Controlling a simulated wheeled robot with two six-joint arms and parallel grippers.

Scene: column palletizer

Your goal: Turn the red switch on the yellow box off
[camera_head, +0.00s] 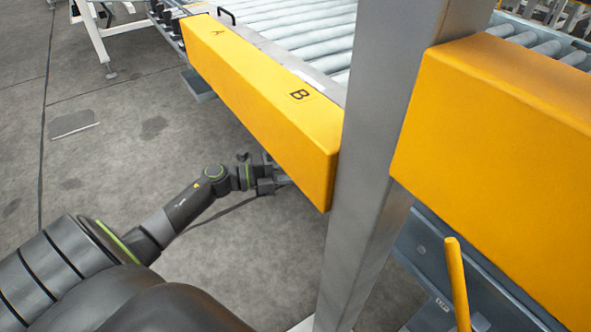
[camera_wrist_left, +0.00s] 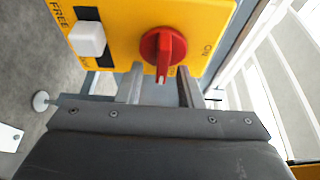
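In the left wrist view a red rotary switch (camera_wrist_left: 163,46) sits on the face of the yellow box (camera_wrist_left: 122,18). Its raised grip points down the picture, and an "ON" label is to its right. My left gripper (camera_wrist_left: 160,80) is open, with its two fingers apart below the switch, one on each side of its grip. I cannot tell whether they touch it. In the head view my left gripper (camera_head: 277,180) is beside the lower edge of the long yellow beam, partly hidden. The switch is hidden there. My right gripper is not in view.
A white square switch (camera_wrist_left: 88,39) is on the box left of the red one. In the head view a yellow beam (camera_head: 260,95) marked A and B, a grey post (camera_head: 375,150) and another yellow beam (camera_head: 490,150) stand close by. The floor (camera_head: 130,150) at left is mostly clear.

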